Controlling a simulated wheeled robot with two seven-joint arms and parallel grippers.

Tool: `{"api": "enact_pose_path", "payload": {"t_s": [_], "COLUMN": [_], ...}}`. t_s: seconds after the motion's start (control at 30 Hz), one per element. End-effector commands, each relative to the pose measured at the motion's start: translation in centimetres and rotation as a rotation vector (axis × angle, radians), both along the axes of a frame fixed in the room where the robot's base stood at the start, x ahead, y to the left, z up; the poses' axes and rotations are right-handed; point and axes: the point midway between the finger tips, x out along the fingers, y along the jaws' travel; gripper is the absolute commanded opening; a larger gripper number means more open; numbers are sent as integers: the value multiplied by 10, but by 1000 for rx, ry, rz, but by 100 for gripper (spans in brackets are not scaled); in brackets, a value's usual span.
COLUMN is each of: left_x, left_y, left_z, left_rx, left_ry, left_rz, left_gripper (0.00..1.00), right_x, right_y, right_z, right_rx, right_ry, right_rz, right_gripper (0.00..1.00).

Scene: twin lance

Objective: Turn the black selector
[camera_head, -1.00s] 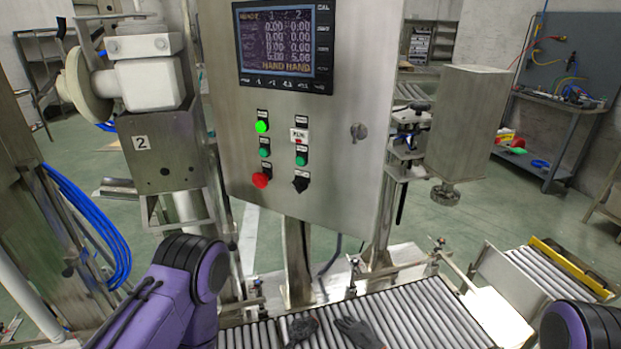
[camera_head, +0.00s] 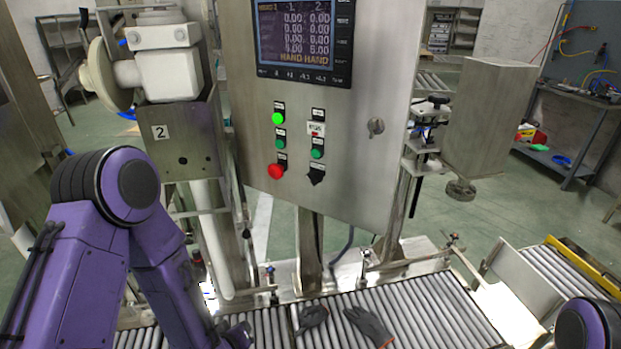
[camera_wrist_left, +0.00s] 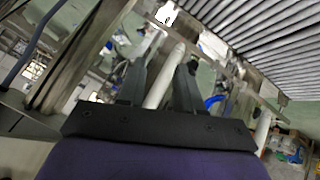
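The black selector (camera_head: 316,175) is a small dark knob at the lower right of the steel control panel (camera_head: 345,165), below a green button (camera_head: 317,153). A red button (camera_head: 275,171) is to its left. My left arm comes in from the left of the head view, bent downward. My left gripper (camera_wrist_left: 160,72) shows in the left wrist view with its two dark fingers apart; a pale pipe appears between them, seemingly behind. It is away from the selector, which I cannot make out in that view. My right gripper is out of view; only part of my right arm shows at the lower right.
A roller conveyor (camera_head: 430,315) with dark gloves (camera_head: 368,325) on it runs below the panel. A steel machine marked 2 (camera_head: 185,135) stands left of the panel. A bracket with clamps (camera_head: 425,140) and a steel box (camera_head: 487,115) are at its right.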

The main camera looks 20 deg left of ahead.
Motion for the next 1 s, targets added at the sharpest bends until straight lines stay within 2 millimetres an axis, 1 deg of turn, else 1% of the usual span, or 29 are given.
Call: {"api": "enact_pose_path", "payload": {"t_s": [0.03,0.07,0.1,0.13,0.17,0.2,0.23,0.3,0.33,0.37,0.43,0.5,0.57,0.67,0.8,0.9,1.0], "left_x": [36,54,75,87,97,106,111,115,115,114,111,113,120,137,170,189,203], "left_y": [-8,-13,-22,-28,-34,-41,-47,-59,-65,-71,-82,-86,-87,-92,-99,-104,-107], "left_z": [51,80,119,149,177,213,238,284,298,307,308,310,310,310,311,311,311], "left_rx": [-64,-99,-142,-172,-196,-225,-241,-263,-268,-266,-241,-217,-207,-208,-208,-210,-208], "left_ry": [-136,-213,-316,-390,-461,-549,-612,-729,-768,-796,-812,-820,-818,-816,-815,-815,-815], "left_rz": [1,-11,-37,-59,-85,-121,-151,-223,-254,-291,-363,-398,-401,-400,-398,-398,-398], "left_gripper": [35,35,35,35,35,35,35,35,35,35,35,35,35,35,35,35,35], "right_x": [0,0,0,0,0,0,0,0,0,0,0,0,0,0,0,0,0], "right_y": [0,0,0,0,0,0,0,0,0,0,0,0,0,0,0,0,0], "right_z": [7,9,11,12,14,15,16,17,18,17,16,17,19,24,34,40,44], "right_rx": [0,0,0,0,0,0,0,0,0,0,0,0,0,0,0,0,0], "right_ry": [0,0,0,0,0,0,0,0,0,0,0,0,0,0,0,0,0], "right_rz": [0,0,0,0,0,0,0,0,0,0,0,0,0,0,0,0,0], "right_gripper": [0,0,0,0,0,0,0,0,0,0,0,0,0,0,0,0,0]}}
